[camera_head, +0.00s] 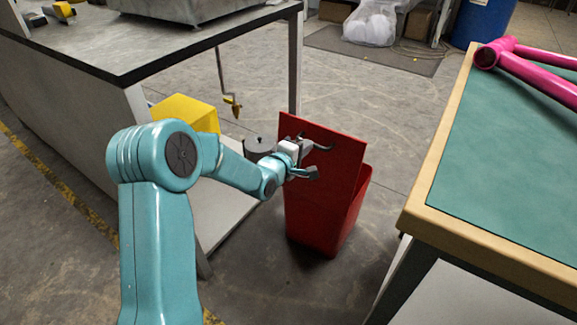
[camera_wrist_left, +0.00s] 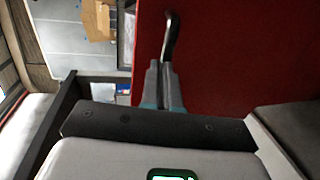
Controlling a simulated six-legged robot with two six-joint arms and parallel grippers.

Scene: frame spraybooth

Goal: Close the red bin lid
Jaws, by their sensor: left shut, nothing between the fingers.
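The red bin (camera_head: 312,215) stands on the floor between the bench and the green-topped table. Its red lid (camera_head: 335,172) is raised and stands steeply up, with a dark handle (camera_head: 322,147) on the face toward my arm. My left gripper (camera_head: 308,162) is in front of that face, close to the handle. In the left wrist view the fingers (camera_wrist_left: 162,72) are together, with the dark handle (camera_wrist_left: 170,35) just beyond their tips and the red lid (camera_wrist_left: 240,60) filling the right side. Whether they touch the lid is unclear. My right gripper is not in view.
A green-topped table (camera_head: 510,165) with a pink frame (camera_head: 530,68) is close on the right. Concrete floor is open behind the bin.

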